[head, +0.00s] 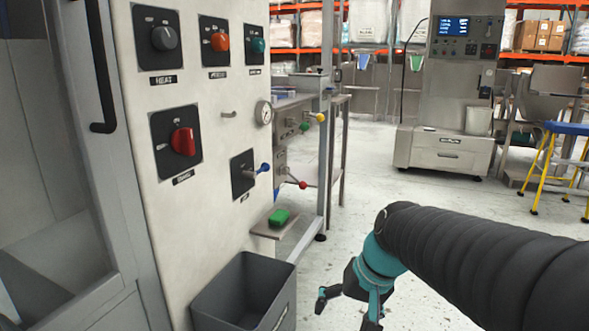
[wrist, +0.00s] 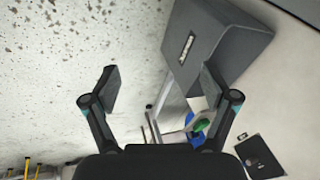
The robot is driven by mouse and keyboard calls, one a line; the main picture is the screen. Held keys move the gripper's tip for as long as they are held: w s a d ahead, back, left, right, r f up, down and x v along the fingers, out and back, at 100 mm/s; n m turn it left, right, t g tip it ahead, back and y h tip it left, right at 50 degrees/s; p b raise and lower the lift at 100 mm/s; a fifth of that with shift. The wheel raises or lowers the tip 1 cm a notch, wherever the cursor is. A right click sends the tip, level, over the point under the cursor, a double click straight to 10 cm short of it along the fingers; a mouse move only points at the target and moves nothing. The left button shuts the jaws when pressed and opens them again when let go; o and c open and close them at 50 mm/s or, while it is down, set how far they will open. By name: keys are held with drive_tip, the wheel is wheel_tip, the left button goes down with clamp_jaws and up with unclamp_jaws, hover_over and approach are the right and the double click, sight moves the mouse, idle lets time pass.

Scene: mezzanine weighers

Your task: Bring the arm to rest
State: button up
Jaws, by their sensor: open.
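My gripper (head: 348,305) is open and empty at the lower middle of the head view, in front of the floor and to the right of a grey bin. My dark, sleeved arm reaches it from the right edge. In the wrist view my gripper (wrist: 160,88) shows its two fingers spread apart, with nothing between the fingertips but speckled floor and part of the background. The fingers appear clear of the bin and the panel.
A pale control panel (head: 215,190) with several knobs stands at left. The open grey bin (head: 240,300) is below it, and also shows in the wrist view (wrist: 215,45). Open floor (head: 380,175) extends behind my gripper.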

drive_tip(key=s+d+t+h, duration=0.1)
drive_tip(key=s+d, duration=0.2)
drive_tip(key=s, duration=0.3)
drive_tip(key=s+d+n+t+h, duration=0.1)
drive_tip(key=s+d+t+h, duration=0.1)
drive_tip(key=s, duration=0.4)
drive_tip(key=shift+s+d+r, duration=0.2)
drive_tip(key=shift+s+d, duration=0.15)
drive_tip(key=shift+d, duration=0.45)
